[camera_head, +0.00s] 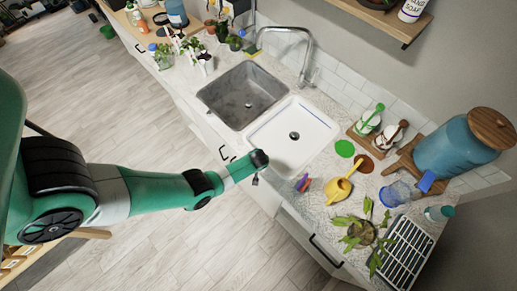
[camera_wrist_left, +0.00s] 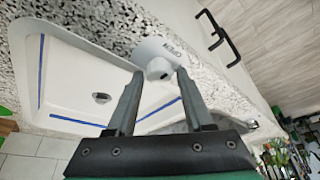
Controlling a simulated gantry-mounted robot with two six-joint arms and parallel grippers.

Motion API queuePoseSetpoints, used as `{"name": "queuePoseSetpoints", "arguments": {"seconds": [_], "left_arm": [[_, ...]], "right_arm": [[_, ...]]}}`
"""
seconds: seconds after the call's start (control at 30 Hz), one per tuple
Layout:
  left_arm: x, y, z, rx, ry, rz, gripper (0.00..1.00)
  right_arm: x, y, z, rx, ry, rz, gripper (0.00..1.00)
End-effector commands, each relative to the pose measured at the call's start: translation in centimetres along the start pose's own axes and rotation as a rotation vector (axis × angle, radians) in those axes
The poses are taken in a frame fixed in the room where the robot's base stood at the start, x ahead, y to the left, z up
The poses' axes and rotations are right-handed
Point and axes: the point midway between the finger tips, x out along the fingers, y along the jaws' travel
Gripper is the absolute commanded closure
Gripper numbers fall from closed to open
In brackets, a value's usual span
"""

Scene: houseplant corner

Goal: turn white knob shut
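The white knob (camera_wrist_left: 158,68) shows in the left wrist view. It sticks out from a white round plate (camera_wrist_left: 150,50) lettered "OPEN", beside the white basin. My left gripper (camera_wrist_left: 160,75) is open, one finger to each side of the knob in this view. I cannot tell whether the fingers touch it. In the head view my left gripper (camera_head: 257,172) is at the counter's front edge by the white basin (camera_head: 285,148). I cannot make out the knob there. My right gripper is not in view.
A grey basin (camera_head: 240,95) and a faucet (camera_head: 305,62) lie behind the white basin. A yellow watering can (camera_head: 340,190), a potted plant (camera_head: 360,232), a wire rack (camera_head: 407,253) and a blue dispenser (camera_head: 455,148) stand to the right. A black handle (camera_wrist_left: 222,38) is near the knob.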

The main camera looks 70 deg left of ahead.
Motion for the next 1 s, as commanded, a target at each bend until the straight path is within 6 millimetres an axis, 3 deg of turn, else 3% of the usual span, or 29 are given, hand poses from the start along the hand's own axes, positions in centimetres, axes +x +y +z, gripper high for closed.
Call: {"name": "queuePoseSetpoints", "arguments": {"seconds": [0.03,0.27,0.67,1.0], "left_arm": [[-0.01,0.01,-0.01,0.0,0.0,0.0,0.59],[-0.01,0.02,-0.01,0.0,0.0,0.0,1.0],[-0.05,-0.03,0.0,0.03,0.0,0.012,1.0],[-0.11,-0.21,-0.08,0.208,0.0,0.087,1.0]], "right_arm": [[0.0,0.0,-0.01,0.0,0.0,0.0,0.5],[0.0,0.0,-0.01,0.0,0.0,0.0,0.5],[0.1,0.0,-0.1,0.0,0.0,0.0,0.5],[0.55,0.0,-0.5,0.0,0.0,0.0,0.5]]}}
